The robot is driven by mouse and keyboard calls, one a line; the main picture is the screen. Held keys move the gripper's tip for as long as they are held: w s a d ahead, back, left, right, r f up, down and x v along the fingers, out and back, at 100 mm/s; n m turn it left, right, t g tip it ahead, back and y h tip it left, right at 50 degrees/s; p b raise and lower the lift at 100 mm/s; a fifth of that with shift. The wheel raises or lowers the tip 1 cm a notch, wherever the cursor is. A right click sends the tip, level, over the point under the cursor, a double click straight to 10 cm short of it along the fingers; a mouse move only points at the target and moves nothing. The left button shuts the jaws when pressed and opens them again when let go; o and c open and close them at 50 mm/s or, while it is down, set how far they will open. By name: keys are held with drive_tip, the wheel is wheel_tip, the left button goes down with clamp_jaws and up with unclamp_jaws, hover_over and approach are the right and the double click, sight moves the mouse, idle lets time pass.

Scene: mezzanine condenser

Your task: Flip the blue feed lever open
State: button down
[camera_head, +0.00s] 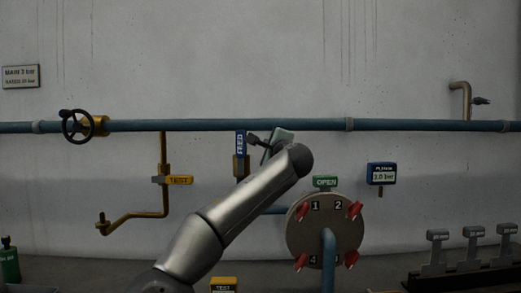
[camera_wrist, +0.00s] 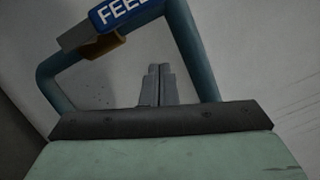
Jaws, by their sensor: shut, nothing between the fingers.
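The blue feed lever (camera_head: 241,143) stands upright in the head view, with white lettering, above a brass-coloured valve body (camera_head: 240,168) on a pipe below the main line. In the wrist view the lever (camera_wrist: 125,12) is at the top edge, partly cut off, with the brass part (camera_wrist: 106,45) under it. My gripper (camera_head: 254,140) is just to the right of the lever in the head view; contact cannot be told. In the wrist view my gripper (camera_wrist: 158,70) has its fingers together and empty, with the lever above and left of them.
A blue main pipe (camera_head: 290,125) runs across the wall. A round plate (camera_head: 325,222) with red handles and a green OPEN sign (camera_head: 325,182) are to the right. A handwheel (camera_head: 77,125) is at far left.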

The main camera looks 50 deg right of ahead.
drive_tip(key=b+v, duration=0.1)
drive_tip(key=v, duration=0.7)
drive_tip(key=shift+a+r+b, duration=0.3)
drive_tip(key=shift+r, duration=0.05)
